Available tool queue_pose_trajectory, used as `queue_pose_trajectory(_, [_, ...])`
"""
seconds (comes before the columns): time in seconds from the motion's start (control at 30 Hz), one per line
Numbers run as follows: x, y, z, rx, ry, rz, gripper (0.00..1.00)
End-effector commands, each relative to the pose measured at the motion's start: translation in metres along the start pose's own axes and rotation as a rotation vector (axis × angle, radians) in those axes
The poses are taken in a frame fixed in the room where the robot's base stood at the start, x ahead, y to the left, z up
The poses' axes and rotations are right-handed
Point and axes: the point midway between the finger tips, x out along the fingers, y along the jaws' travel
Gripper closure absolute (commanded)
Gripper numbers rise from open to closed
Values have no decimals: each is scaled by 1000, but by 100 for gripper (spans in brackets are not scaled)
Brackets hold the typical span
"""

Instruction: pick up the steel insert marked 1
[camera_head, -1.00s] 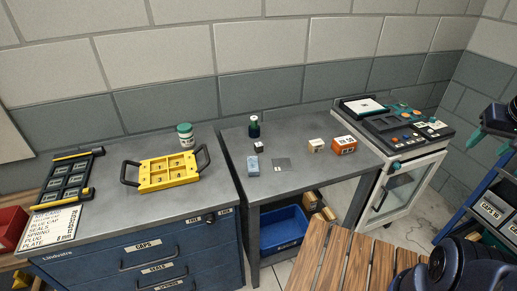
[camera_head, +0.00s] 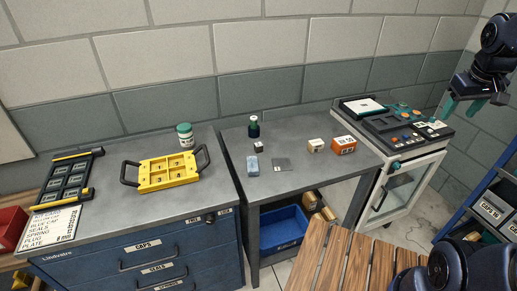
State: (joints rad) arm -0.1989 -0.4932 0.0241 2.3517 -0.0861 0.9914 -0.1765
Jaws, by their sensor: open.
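No mark 1 can be read on any loose piece, so I cannot tell for sure which is the steel insert. A flat grey metal plate (camera_head: 282,164) with small pale marks lies on the grey table (camera_head: 310,184). The black rack (camera_head: 69,181) on the left bench holds several grey plates with pale marks, too small to read. The yellow tray (camera_head: 167,184) has several compartments with small marks. My gripper (camera_head: 472,105) is open with teal fingers, raised at the upper right in front of the wall, far from the plate and the rack.
Near the plate are a dark bottle (camera_head: 254,130), a small dark cube (camera_head: 258,146), a light-blue block (camera_head: 252,163), a beige box (camera_head: 316,146) and an orange box (camera_head: 344,145). A green-capped jar (camera_head: 185,136) stands by the yellow tray. A wooden slatted top (camera_head: 335,262) is in front.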

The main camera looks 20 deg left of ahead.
Motion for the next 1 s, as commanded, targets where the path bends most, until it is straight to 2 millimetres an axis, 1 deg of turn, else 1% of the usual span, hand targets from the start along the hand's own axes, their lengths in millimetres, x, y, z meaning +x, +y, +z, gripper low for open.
queue_pose_trajectory(0.03, [3,-6,-16,-55,-13,-2,45])
queue_pose_trajectory(0.17, [9,-22,-52,-195,-39,-4,45])
queue_pose_trajectory(0.2, [11,-28,-63,-240,-47,-4,45])
queue_pose_trajectory(0.27, [15,-38,-79,-304,-58,-5,45])
queue_pose_trajectory(0.4, [26,-65,-117,-456,-83,-6,45])
queue_pose_trajectory(0.47, [31,-78,-132,-522,-94,-6,45])
queue_pose_trajectory(0.6, [46,-114,-166,-675,-117,-7,45])
queue_pose_trajectory(0.77, [65,-161,-200,-850,-142,-7,45])
queue_pose_trajectory(0.87, [78,-194,-218,-959,-156,-7,45])
queue_pose_trajectory(1.0, [98,-244,-239,-1111,-176,-6,45])
